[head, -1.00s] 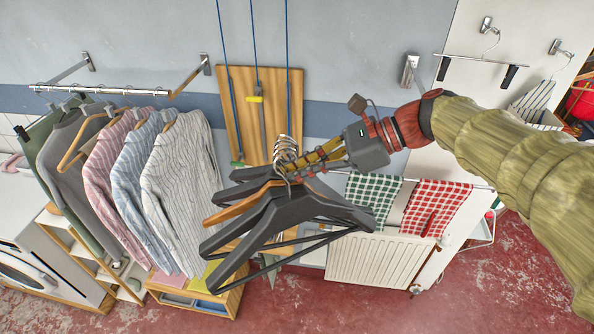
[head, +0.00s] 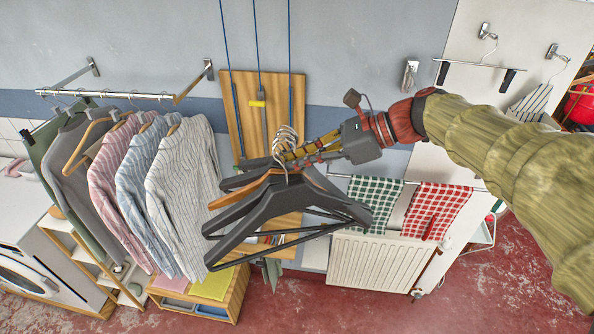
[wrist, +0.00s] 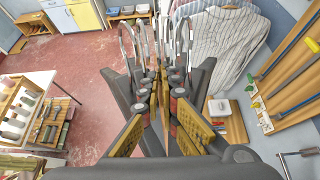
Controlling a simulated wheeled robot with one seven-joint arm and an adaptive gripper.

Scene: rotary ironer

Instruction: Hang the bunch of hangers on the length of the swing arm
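The bunch of hangers (head: 285,215) is mostly black, with an orange-brown one among them. It hangs below my gripper (head: 287,150), in front of the wooden board on the wall. My gripper is shut on the hooks, which gather at its fingertips. In the wrist view, the hooks (wrist: 145,45) stand up around the gripper fingers (wrist: 163,85), and the black shoulders spread to both sides. A metal rail (head: 105,94) with wall brackets at the upper left holds several garments. A short metal bracket (head: 410,75) is on the wall at the right. I cannot tell which is the swing arm.
Striped and plain shirts (head: 185,180) fill the left rail. Blue cords and the wooden board (head: 240,110) are behind the hangers. Checked towels (head: 435,207) hang above a white radiator (head: 375,265). A clip hanger (head: 480,63) is on the right panel.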

